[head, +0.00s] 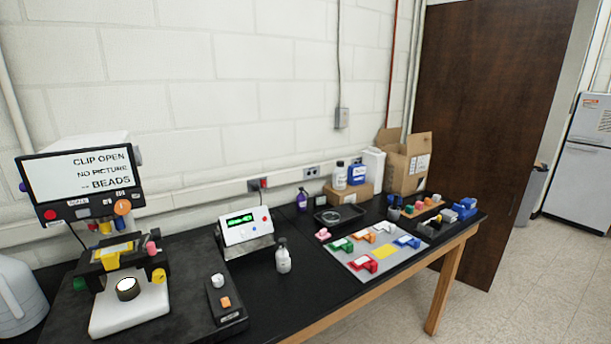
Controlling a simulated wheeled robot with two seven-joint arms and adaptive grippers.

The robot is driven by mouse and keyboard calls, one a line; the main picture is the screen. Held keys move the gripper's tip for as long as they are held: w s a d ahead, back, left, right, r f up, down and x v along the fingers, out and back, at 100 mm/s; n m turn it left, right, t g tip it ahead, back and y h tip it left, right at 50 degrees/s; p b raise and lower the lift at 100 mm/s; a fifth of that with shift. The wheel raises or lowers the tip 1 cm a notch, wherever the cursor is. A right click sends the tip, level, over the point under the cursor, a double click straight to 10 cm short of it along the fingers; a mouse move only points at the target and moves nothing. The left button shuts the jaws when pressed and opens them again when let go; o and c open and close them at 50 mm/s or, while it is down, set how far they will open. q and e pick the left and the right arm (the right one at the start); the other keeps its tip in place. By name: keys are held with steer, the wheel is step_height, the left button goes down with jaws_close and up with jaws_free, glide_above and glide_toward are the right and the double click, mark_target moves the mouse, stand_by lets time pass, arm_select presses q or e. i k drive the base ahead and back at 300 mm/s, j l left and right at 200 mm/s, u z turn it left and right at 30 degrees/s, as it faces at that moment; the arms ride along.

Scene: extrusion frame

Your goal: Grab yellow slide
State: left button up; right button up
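Neither of my grippers is in view.
The device's screen (82,172) reads "CLIP OPEN NO PICTURE -- BEADS". A control box (226,300), a display unit (245,227) and a small bottle (283,257) stand between device and mat. A dark tray (340,216) and boxes (408,163) are behind. The front-middle bench is clear.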

mark_target(109, 257)
steer(key=u, duration=1.35)
steer(key=k, duration=0.1)
steer(key=z, duration=0.05)
